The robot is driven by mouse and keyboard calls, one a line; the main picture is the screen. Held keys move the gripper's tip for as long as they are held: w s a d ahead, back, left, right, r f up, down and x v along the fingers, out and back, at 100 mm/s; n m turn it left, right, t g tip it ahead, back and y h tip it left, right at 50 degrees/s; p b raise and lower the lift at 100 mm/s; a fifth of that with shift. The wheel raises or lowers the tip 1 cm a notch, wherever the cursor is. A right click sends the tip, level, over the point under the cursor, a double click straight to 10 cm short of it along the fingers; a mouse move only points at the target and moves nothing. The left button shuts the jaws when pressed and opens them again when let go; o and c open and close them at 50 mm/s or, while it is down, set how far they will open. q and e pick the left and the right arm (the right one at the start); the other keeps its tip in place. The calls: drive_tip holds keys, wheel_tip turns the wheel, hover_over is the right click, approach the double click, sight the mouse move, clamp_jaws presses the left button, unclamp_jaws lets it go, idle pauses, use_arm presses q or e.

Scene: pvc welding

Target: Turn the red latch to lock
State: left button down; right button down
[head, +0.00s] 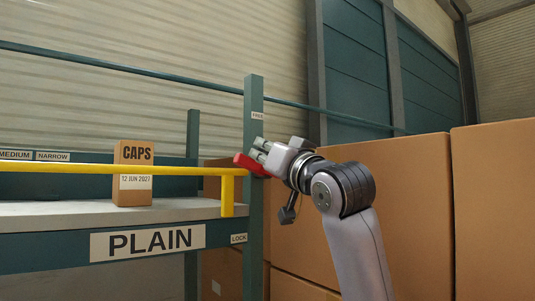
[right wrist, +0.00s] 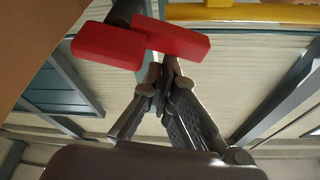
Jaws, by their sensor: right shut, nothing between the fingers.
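The red latch (head: 249,165) is at the teal post (head: 254,195), between a small upper label that seems to read FREE (head: 258,115) and a lower LOCK label (head: 238,238). It points left and slightly up in the head view. In the right wrist view the red latch (right wrist: 108,46) shows as two red blocks around a dark pivot. My right gripper (head: 262,150) is shut and empty, its fingertips right at the latch; in the right wrist view the fingertips (right wrist: 165,68) lie just below the red blocks. Whether they touch is unclear. My left gripper is out of view.
A yellow bar (head: 90,168) runs along the shelf front, its end bent down left of the post. A CAPS box (head: 133,180) stands on the grey shelf (head: 60,212) above a PLAIN sign (head: 147,242). Large brown boxes (head: 415,200) crowd the right side.

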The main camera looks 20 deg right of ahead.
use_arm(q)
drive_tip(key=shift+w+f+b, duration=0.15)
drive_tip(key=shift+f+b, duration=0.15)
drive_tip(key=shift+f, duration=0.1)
use_arm(e)
drive_tip(key=n, duration=0.1)
drive_tip(key=a+f+n+y, duration=0.1)
drive_tip(key=n, duration=0.1)
drive_tip(key=shift+s+f+y, duration=0.15)
drive_tip(key=shift+s+y, duration=0.05)
drive_tip(key=shift+y, duration=0.1)
drive_tip(key=shift+a, duration=0.1)
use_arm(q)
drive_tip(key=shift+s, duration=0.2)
